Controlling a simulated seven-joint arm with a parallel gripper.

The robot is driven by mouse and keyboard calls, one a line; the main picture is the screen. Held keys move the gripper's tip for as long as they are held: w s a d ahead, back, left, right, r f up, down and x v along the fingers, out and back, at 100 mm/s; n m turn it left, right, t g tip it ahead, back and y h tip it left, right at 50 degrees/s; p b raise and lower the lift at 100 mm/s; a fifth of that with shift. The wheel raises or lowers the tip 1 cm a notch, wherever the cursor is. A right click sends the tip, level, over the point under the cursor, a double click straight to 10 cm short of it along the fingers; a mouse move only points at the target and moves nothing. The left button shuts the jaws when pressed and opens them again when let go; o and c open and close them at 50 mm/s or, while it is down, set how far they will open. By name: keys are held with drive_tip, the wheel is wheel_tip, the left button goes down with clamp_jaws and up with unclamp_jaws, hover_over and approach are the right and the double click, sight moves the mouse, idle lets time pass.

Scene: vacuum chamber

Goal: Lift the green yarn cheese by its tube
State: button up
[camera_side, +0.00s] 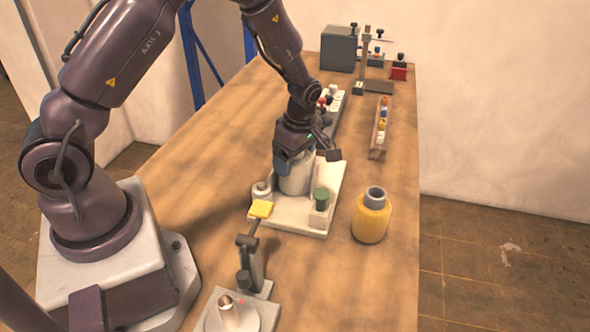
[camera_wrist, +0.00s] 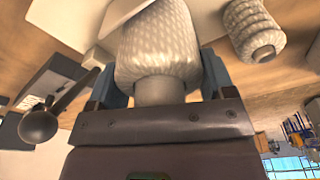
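A pale grey-white yarn cheese (camera_side: 295,176) stands on the white board (camera_side: 303,216) under my gripper. In the wrist view its patterned body (camera_wrist: 158,45) and plain tube (camera_wrist: 160,91) sit between the blue fingers of my gripper (camera_wrist: 165,82). The fingers look spread, one on each side, with space beside the tube; the tips are partly hidden behind the body. The only green thing is a small dark green piece (camera_side: 321,198) at the board's right side. I cannot tell whether it is a yarn cheese. A yellow yarn cheese (camera_side: 371,217) with a grey tube stands right of the board.
A second pale patterned cheese (camera_wrist: 251,30) shows in the wrist view. A rack of coloured pieces (camera_side: 380,128) and a grey box (camera_side: 339,48) stand farther back. The front right table is clear.

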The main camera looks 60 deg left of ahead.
drive_tip(key=c, duration=0.3)
drive_tip(key=shift+r, duration=0.1)
